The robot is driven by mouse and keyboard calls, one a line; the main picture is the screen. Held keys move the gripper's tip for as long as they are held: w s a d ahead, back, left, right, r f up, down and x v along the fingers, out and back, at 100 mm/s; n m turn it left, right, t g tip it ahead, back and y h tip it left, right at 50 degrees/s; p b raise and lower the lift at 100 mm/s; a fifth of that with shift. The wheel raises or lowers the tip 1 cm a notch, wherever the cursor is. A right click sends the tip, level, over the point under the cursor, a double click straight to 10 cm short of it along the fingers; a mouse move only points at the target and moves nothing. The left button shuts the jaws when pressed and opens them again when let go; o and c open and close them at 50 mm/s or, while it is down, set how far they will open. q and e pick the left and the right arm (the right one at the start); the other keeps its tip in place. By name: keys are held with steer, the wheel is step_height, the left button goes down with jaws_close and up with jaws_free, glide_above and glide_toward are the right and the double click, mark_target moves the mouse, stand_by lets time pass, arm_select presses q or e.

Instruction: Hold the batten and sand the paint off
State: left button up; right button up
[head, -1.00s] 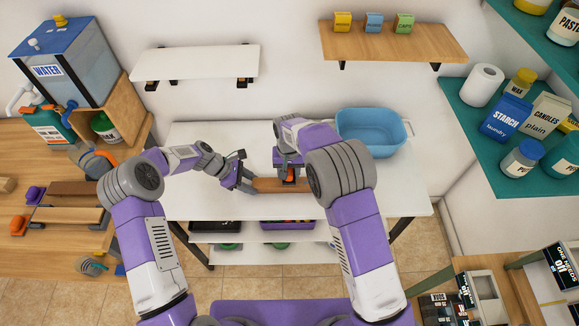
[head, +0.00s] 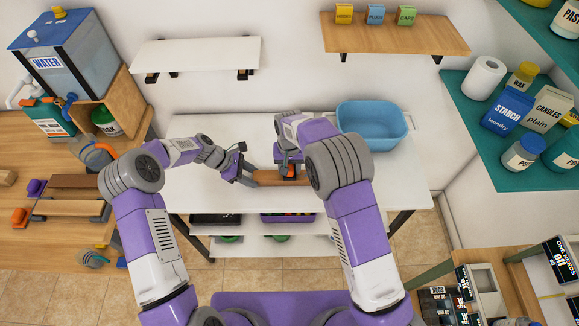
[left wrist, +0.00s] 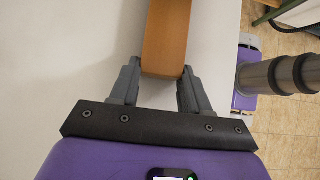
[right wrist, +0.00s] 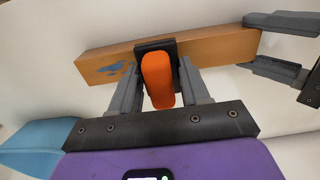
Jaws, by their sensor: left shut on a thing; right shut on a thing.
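The brown wooden batten (head: 268,178) lies along the front of the white table. My left gripper (left wrist: 158,78) is shut on the batten's left end, one finger on each side. My right gripper (right wrist: 160,88) is shut on the orange handle of a dark sanding block (right wrist: 158,78). The block sits against the batten around its middle, seen from the right wrist. A blue paint patch (right wrist: 112,70) shows on the batten to the left of the block in that view. The face under the block is hidden. In the head view my right arm covers part of the area.
A blue basin (head: 372,130) stands on the white table (head: 200,125), right of my right arm. A wooden bench (head: 40,240) at left holds more boards. A teal shelf (head: 500,135) with containers is at right.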

steer(key=shift+f, duration=0.6)
stand_by(0.3)
steer(key=shift+d, duration=5.1)
steer(key=shift+f, duration=0.1)
steer(key=shift+a, duration=0.15)
steer(key=shift+a, duration=5)
steer(key=shift+s, duration=0.1)
